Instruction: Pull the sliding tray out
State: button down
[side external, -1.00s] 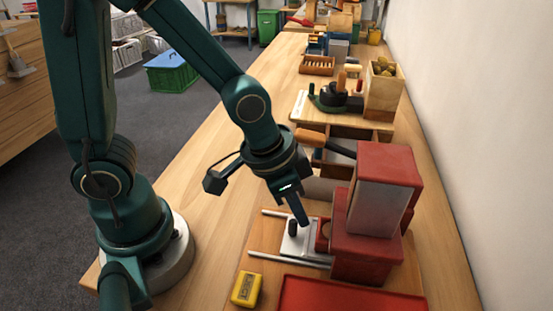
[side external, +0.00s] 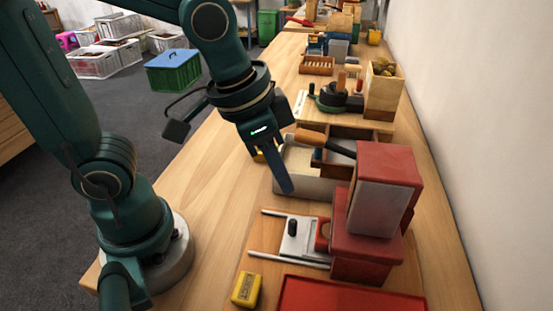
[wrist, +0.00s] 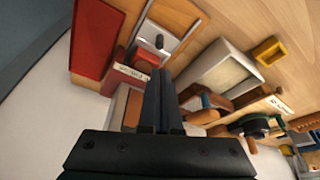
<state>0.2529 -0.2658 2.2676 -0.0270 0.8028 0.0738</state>
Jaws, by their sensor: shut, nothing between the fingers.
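The sliding tray (side external: 302,240) is a pale metal plate with a dark upright knob (side external: 292,227). It sits between two metal rails in front of the red machine (side external: 368,245), with a gap showing in the machine's side of the plate. The tray also shows in the wrist view (wrist: 149,60), with its knob (wrist: 159,41). My gripper (side external: 287,190) is shut and empty, its fingers pointing down. It is raised above and behind the tray in the side view, near the pale box, and apart from the knob. In the wrist view, the shut fingers (wrist: 160,76) partly hide the machine.
A pale box (side external: 300,186) with light contents stands behind the machine, close to my fingers. A red tray (side external: 345,298) and a yellow block (side external: 247,289) are at the front. The left bench strip is clear.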

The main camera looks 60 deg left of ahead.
jog(key=c, duration=1.4)
grip_release()
jog(key=shift+s+r, duration=0.1)
jog(key=shift+r, duration=0.2)
jog(key=o, duration=0.5)
jog(key=shift+s+r, duration=0.1)
jog(key=shift+o, duration=0.5)
jog(key=shift+r+m, duration=0.15)
jog(key=shift+m, duration=0.35)
jog(key=m+g+y, duration=0.1)
jog(key=m+g, duration=0.2)
jog(key=m, duration=0.3)
send_over(293, 220)
notch_tip(293, 220, down, 5)
jog(key=shift+f, duration=0.2)
jog(key=shift+f+g, duration=0.3)
jog(key=shift+f, duration=2.7)
grip_shut()
